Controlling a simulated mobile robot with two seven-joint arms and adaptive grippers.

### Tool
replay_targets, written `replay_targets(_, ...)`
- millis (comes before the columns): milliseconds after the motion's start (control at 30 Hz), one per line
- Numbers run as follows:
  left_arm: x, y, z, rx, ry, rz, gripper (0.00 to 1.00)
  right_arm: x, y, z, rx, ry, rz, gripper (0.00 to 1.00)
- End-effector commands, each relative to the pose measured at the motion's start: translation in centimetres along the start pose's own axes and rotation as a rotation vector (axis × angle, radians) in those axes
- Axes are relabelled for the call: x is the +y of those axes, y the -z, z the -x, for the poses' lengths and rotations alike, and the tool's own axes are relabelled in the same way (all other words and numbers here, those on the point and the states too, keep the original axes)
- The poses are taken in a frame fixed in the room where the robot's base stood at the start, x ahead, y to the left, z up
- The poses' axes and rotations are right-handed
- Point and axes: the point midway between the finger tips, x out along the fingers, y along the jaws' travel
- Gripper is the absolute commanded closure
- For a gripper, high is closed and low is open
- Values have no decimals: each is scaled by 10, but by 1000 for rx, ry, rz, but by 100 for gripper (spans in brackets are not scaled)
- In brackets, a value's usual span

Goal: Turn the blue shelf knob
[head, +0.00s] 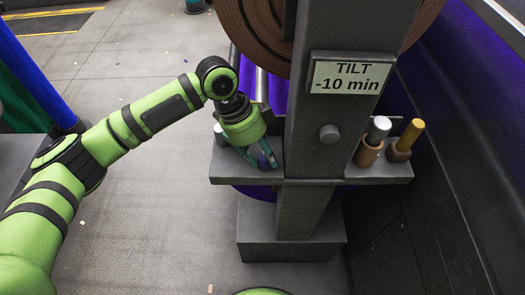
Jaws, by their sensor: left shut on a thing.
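My left gripper (262,160) reaches down from the left arm onto the left part of the grey shelf (230,171). Its fingers are shut on the blue shelf knob (264,159). Only a small blue part of the knob shows between the fingers, so its turn angle cannot be told. The shelf is fixed across a dark grey post. My right gripper is not in view.
The post (302,120) carries a sign (349,77) reading "TILT -10 min" and a round grey knob (329,133). White-topped (378,128) and yellow-topped (410,134) pegs stand in brown holders on the shelf's right part. A brown felt roll (250,30) is behind. Floor at left is open.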

Motion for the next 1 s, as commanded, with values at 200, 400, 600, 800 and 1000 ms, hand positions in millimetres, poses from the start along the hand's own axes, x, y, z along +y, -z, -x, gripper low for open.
replay_targets(200,0,6,5,13,32,60,92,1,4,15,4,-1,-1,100)
replay_targets(400,1,8,8,15,83,189,92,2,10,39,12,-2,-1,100)
replay_targets(600,2,9,9,15,154,361,92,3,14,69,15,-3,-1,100)
replay_targets(800,2,10,10,17,228,537,92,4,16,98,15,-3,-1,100)
replay_targets(1000,1,11,10,20,301,713,92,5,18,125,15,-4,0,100)
